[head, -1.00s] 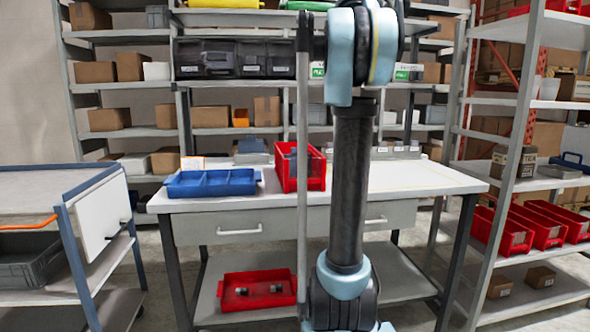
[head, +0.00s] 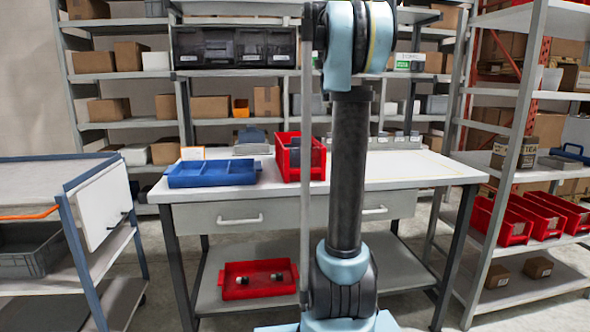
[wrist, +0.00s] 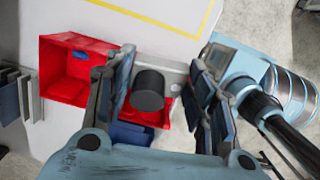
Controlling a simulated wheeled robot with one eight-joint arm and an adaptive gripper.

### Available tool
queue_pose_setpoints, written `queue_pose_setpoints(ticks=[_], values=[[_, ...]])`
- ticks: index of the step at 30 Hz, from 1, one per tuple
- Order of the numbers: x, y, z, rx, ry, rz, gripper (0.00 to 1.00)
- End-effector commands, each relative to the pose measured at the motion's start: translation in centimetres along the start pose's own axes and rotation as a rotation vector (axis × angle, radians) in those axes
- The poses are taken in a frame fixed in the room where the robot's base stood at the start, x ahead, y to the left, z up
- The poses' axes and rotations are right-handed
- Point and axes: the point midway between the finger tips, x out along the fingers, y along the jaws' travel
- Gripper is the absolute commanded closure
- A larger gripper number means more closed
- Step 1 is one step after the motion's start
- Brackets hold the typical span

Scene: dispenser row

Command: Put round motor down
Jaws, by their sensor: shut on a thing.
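A dark round motor (wrist: 148,91) sits between the two fingers of my gripper (wrist: 163,88) in the wrist view, and the gripper is shut on it. The motor is over a red bin (wrist: 62,82); how high above the bin floor I cannot tell. In the head view the red bin (head: 290,163) stands on the workbench (head: 400,172), right of a blue divided tray (head: 212,173). The gripper and held motor do not show in the head view. My arm column hides part of the bench.
A red tray (head: 258,290) with small motor-like parts lies on the bench's lower shelf. A cart (head: 100,215) stands at the left. A rack with several red bins (head: 500,222) stands at the right. The bench's right part, inside a yellow line, looks clear.

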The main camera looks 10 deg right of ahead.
Motion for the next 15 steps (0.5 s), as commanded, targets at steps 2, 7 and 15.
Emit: queue_pose_setpoints(ticks=[2,7,15], values=[[3.0,0.7,-2.2,0.023,0.073,-0.002,0.80],[8.4,1.4,-6.8,0.065,0.216,-0.002,0.80],[13.4,1.3,-11.7,0.094,0.351,0.004,0.80]])
